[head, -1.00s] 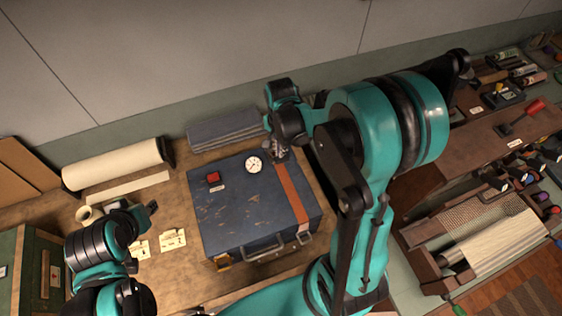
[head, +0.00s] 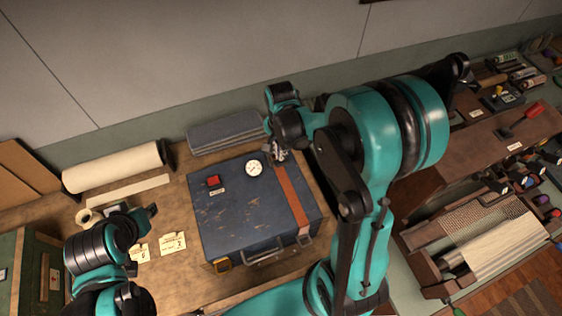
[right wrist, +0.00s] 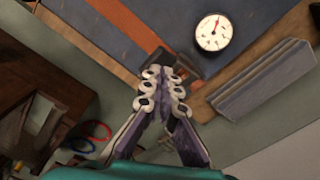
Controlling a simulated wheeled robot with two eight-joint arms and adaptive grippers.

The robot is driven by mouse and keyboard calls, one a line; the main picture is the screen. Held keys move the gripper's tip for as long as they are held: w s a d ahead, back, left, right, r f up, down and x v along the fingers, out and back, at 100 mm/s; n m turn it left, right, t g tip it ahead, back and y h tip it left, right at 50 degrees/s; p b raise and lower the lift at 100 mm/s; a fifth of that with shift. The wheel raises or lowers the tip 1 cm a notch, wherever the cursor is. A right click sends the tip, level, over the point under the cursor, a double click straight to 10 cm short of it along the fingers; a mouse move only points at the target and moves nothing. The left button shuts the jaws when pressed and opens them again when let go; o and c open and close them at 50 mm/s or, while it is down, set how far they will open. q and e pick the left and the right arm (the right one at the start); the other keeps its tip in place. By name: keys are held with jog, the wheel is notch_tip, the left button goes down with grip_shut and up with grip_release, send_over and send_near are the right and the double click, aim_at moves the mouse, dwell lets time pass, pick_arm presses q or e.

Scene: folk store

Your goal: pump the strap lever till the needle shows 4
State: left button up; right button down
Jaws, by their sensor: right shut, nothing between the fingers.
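The blue case (head: 235,215) lies on the workbench with a brown-orange strap (head: 292,195) across its right part. A round white gauge (head: 254,168) sits near its far edge; in the right wrist view the gauge (right wrist: 213,32) has a red needle, its numbers too small to read. My right gripper (head: 279,155) is at the strap's far end, its fingers (right wrist: 166,76) shut and empty. A dark lever-like part (right wrist: 178,62) shows just beyond the fingertips, partly hidden by them; I cannot tell whether they touch. My left gripper (head: 150,211) is left of the case, its jaws unclear.
A red button (head: 213,181) is on the case, and a handle (head: 268,256) is at its front. Paper cards (head: 172,243) lie left of the case. A loom-like frame (head: 480,245) stands at right.

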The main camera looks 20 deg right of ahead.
aim_at(281, 164)
jog(key=shift+f, duration=0.2)
jog(key=shift+s+f+b, duration=0.2)
jog(key=shift+f+b, duration=1.05)
jog(key=shift+f, duration=0.05)
jog(key=shift+s+f+b, duration=0.15)
jog(key=shift+f+b, duration=1.1)
jog(key=shift+r, duration=0.1)
notch_tip(281, 164, up, 9)
jog(key=p, duration=0.6)
jog(key=shift+p, duration=0.3)
